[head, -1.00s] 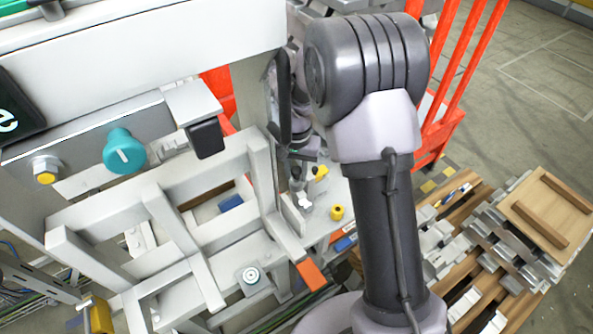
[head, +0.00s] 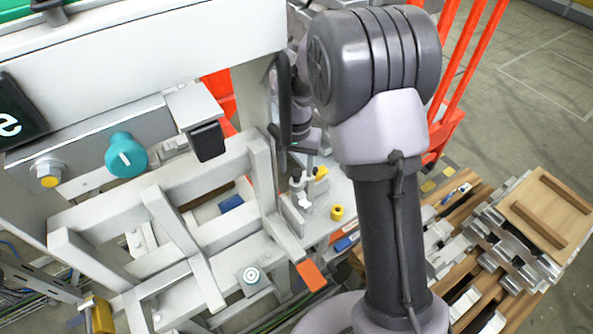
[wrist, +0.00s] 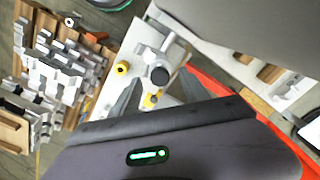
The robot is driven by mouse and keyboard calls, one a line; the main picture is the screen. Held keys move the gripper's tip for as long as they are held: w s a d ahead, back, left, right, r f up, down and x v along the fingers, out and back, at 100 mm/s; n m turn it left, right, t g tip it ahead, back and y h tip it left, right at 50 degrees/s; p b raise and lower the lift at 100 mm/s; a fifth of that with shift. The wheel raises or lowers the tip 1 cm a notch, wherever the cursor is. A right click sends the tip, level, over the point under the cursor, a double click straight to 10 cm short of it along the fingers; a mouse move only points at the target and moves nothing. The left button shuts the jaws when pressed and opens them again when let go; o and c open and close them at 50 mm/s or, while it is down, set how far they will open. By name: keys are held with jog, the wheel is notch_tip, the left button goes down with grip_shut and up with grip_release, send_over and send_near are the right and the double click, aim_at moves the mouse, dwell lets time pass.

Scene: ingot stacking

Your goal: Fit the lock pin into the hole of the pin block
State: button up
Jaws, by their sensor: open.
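My gripper (wrist: 162,84) is open, its two dark fingers apart over a pale plate in the wrist view. In the head view this fixture (head: 298,184) stands below my gripper, whose fingertips are not clear there. A small yellow round piece with a dark centre (head: 338,212) sits apart on the same plate; it also shows in the wrist view (wrist: 122,68). I cannot tell for sure which piece is the lock pin or the pin block.
A white frame (head: 160,205) with a teal knob (head: 125,155) stands at the left. A pallet with grey ingots (head: 500,235) and a wooden board (head: 548,212) lies at the right. Red posts (head: 480,50) rise behind my arm.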

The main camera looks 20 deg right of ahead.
notch_tip(320, 180, up, 14)
jog(key=p, duration=0.3)
jog(key=shift+p, duration=0.35)
jog(key=shift+f, duration=0.1)
